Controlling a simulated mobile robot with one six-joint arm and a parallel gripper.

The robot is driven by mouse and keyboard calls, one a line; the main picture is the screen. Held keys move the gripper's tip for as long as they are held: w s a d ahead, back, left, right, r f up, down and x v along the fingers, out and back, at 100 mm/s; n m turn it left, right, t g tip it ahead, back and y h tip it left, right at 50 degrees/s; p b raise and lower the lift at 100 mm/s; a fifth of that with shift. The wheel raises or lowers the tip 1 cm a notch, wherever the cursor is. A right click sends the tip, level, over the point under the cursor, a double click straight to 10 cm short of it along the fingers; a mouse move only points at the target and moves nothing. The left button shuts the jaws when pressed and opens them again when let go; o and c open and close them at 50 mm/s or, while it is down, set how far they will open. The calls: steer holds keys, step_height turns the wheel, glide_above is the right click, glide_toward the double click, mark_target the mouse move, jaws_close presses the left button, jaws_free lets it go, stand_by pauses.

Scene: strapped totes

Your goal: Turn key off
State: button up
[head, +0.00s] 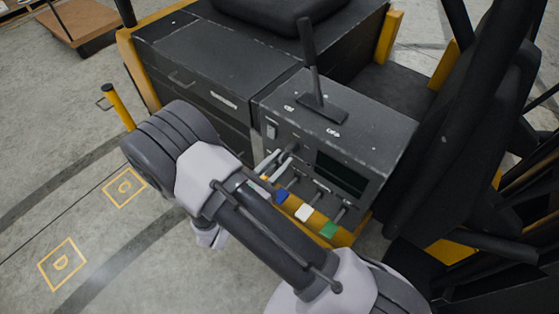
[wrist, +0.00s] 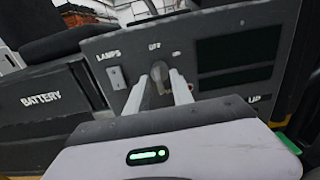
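The key switch (wrist: 159,72) is a grey knob on the dark control panel (wrist: 115,50), below the OFF label, with ON to its right. In the wrist view my gripper (wrist: 160,84) points at it, with one pale finger on each side of the knob. The fingers are spread apart, and I see no clear contact with the knob. In the head view my gripper (head: 275,163) reaches the panel front from the left. The key (head: 291,148) shows just beyond the fingertips there. Its exact angle is hard to read.
A lamps switch (wrist: 116,77) is left of the key and a dark display (wrist: 235,55) is right. Levers with blue (head: 281,196), white (head: 304,213) and green (head: 329,230) ends stick out below. A tall lever (head: 310,60) stands on top. A seat (head: 465,130) is at right.

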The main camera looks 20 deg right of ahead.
stand_by(0.4)
steer(key=p+v, duration=0.1)
steer(key=v, duration=1.6)
steer(key=shift+s+a, duration=0.15)
